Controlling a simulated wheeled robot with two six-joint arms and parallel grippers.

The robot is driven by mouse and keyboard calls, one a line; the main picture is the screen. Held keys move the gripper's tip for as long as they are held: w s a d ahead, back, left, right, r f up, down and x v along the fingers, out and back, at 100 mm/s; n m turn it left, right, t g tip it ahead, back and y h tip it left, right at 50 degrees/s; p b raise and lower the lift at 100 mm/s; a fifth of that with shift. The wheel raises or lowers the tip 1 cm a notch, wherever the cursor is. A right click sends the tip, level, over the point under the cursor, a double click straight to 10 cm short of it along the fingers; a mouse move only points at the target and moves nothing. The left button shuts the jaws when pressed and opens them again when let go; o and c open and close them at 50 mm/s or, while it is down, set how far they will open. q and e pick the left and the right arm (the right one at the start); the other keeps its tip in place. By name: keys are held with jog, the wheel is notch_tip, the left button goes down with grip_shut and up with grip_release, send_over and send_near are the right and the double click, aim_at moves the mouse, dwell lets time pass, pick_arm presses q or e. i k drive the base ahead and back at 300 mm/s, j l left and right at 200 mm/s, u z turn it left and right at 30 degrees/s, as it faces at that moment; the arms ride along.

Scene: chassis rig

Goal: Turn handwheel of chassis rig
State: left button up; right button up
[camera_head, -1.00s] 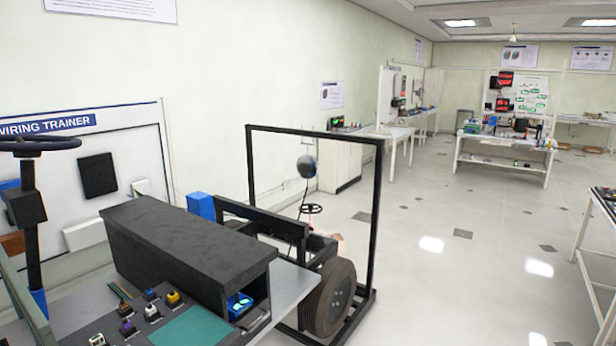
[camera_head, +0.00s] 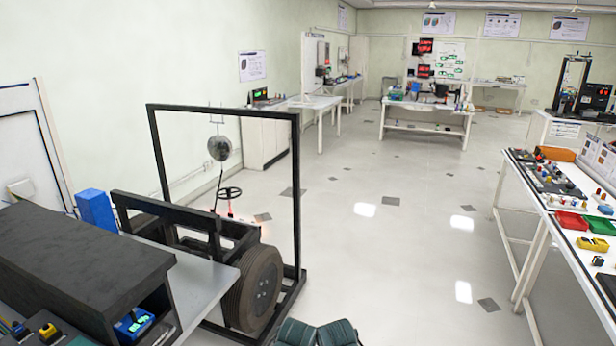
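The chassis rig stands left of centre, with a tall black open frame (camera_head: 297,190), dark beams and a large dark tyre (camera_head: 262,288) at its near end. A small dark spoked handwheel (camera_head: 229,193) shows through the frame, beyond the beams.
A workbench (camera_head: 200,290) with a long black box (camera_head: 70,262) stands at the lower left, close to the rig. A white table (camera_head: 545,232) with trays and parts is at the right. The tiled floor (camera_head: 390,250) between them is clear.

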aim_at(228, 190)
jog(key=i+l+z, duration=0.35)
jog(key=i, duration=0.5)
jog(key=i+z, duration=0.35)
jog(key=i, duration=0.45)
jog(key=i+l+u, duration=0.1)
jog(key=i+u, duration=0.3)
jog(key=i+l+u, duration=0.4)
jog(key=i, duration=0.2)
jog(key=i+l+u, duration=1.2)
jog(key=l, duration=0.35)
jog(key=k+j, duration=0.05)
jog(key=k, duration=0.05)
